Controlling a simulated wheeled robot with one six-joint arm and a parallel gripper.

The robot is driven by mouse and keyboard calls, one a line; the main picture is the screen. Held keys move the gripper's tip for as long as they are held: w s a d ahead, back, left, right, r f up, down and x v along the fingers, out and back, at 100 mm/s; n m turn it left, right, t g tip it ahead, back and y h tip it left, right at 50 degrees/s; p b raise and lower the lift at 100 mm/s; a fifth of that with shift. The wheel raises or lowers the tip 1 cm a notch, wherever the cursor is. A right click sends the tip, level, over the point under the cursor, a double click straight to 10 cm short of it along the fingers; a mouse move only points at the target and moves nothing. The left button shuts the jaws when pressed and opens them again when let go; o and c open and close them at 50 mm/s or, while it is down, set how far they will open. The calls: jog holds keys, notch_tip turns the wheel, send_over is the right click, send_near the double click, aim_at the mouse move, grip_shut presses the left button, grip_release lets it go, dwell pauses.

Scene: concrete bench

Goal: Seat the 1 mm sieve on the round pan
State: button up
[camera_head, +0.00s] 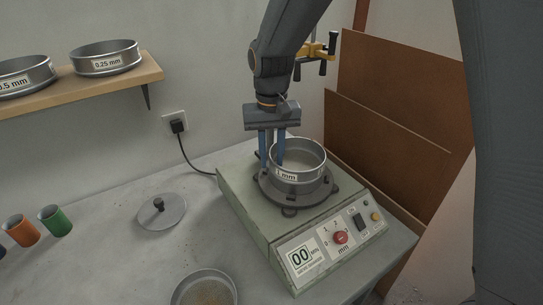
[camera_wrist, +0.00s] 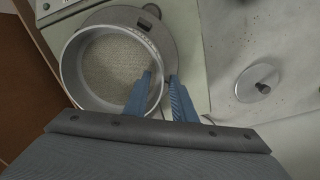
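The 1 mm sieve (camera_head: 300,178), a steel ring with a white label, sits level over the round dark plate (camera_head: 267,190) of the shaker. In the wrist view the sieve (camera_wrist: 72,72) shows a beige mesh floor. I cannot tell whether a separate pan lies under it. My gripper (camera_head: 272,165) points down at the sieve's left rim. In the wrist view one blue finger of my gripper (camera_wrist: 161,75) overlaps the rim and the other is outside it. The fingers are apart, with a gap between them. Their tips are partly hidden in the head view.
The grey shaker (camera_head: 250,213) has a control panel at the front. A lid with a knob (camera_head: 165,212) and a dish of grains (camera_head: 205,290) lie on the bench. Orange (camera_head: 22,230) and green (camera_head: 55,220) cups stand left. A shelf (camera_head: 90,88) holds 0.5 mm and 0.25 mm sieves.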

jog(key=shift+r+b, duration=0.95)
jog(key=shift+r, duration=2.95)
